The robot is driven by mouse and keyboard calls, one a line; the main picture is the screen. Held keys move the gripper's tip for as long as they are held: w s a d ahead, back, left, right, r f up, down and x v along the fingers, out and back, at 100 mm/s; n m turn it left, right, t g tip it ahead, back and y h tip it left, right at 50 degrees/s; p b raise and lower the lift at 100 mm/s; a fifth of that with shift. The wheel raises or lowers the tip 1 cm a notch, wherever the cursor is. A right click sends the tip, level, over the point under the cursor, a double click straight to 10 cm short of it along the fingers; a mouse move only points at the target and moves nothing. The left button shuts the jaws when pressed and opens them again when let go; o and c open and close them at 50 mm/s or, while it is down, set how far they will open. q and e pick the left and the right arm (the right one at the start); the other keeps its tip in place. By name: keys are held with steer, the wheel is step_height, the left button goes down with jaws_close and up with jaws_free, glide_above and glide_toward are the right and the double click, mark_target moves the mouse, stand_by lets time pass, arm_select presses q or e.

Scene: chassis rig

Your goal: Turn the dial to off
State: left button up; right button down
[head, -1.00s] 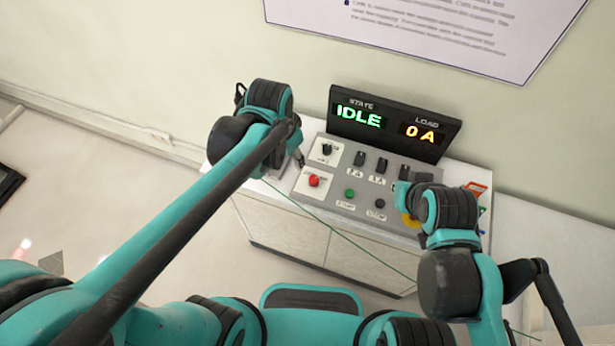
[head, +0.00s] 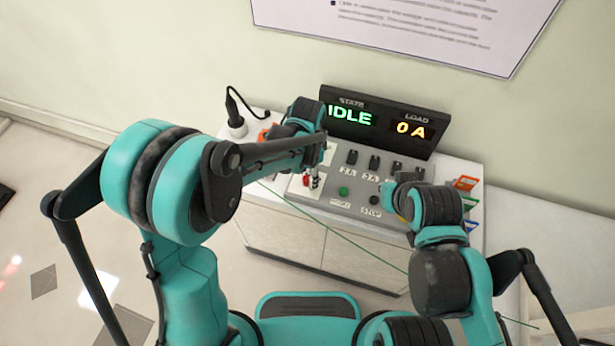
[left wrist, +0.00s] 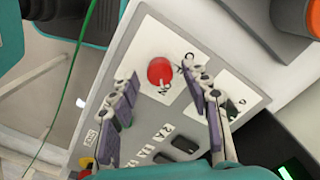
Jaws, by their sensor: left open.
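The grey control panel (head: 331,193) stands on a white cabinet, and its display reads IDLE and 0 A. A red round knob (left wrist: 160,71) sits on a white plate with lettering beside it; part of it shows in the head view (head: 306,181). A dark knob (left wrist: 232,107) on a second white plate is partly behind a finger. My left gripper (head: 316,178) is over the panel's left part. In the left wrist view its fingers (left wrist: 161,78) are spread, with the red knob between the tips in the picture; contact cannot be told. My right gripper's fingers are hidden behind its wrist.
Dark switches (head: 374,162), a green button (head: 344,191) and a dark button (head: 374,200) are on the panel beside my left gripper. An orange object (left wrist: 313,17) is near the panel. Coloured cards (head: 465,184) stand at the cabinet's right. A thin green line crosses the front.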

arm_select(q)
steer(key=shift+f, duration=0.3)
jaws_close()
